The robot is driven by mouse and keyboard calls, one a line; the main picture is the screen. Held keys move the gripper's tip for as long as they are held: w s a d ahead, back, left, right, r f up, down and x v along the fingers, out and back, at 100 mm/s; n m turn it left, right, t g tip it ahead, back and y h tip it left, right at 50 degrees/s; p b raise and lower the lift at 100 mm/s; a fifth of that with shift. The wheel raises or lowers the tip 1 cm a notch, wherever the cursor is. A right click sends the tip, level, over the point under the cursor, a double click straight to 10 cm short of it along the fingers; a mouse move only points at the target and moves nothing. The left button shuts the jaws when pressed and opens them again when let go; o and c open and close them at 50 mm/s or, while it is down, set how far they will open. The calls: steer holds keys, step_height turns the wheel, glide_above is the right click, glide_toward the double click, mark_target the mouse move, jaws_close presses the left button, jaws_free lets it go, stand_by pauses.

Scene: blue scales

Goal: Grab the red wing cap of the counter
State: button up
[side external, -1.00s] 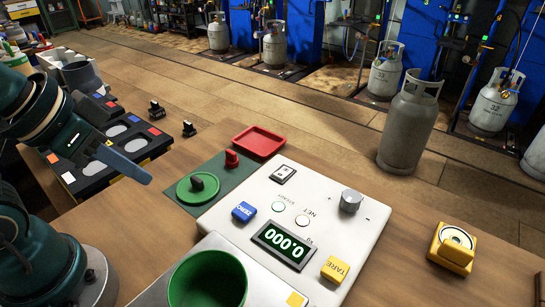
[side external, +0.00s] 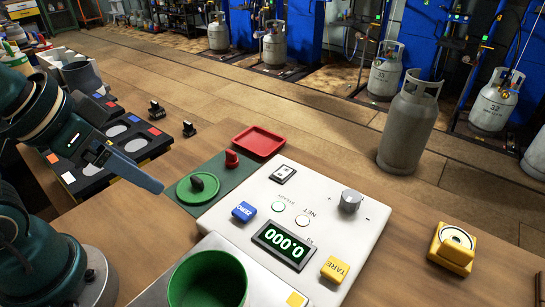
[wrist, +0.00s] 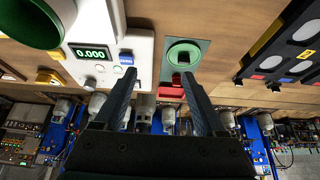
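In the wrist view the red cap (wrist: 177,78) shows near the tip of the right finger, beyond the green disc (wrist: 183,53). My gripper (side external: 158,186) hangs to the left of the green mat, short of the red cap and apart from it. In the wrist view my gripper (wrist: 157,79) has its two fingers spread wide with nothing between them.
A red tray (side external: 259,142) sits behind the cap. The white scale panel (side external: 322,215) with a 0.000 display and buttons is to the right. A green bowl (side external: 208,280) is in front. A black tray with round recesses (side external: 118,145) lies behind my gripper.

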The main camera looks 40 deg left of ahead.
steer(key=w+r+m+t, duration=0.1)
steer(key=w+r+t, duration=0.1)
steer(key=w+r, duration=0.3)
steer(key=n+g, duration=0.1)
steer(key=g, duration=0.2)
glide_above(230, 151)
steer(key=s, duration=0.2)
step_height(230, 151, down, 13)
steer(key=shift+s+f, duration=0.1)
steer(key=shift+f, duration=0.6)
steer(key=shift+x, duration=2.15)
jaws_close()
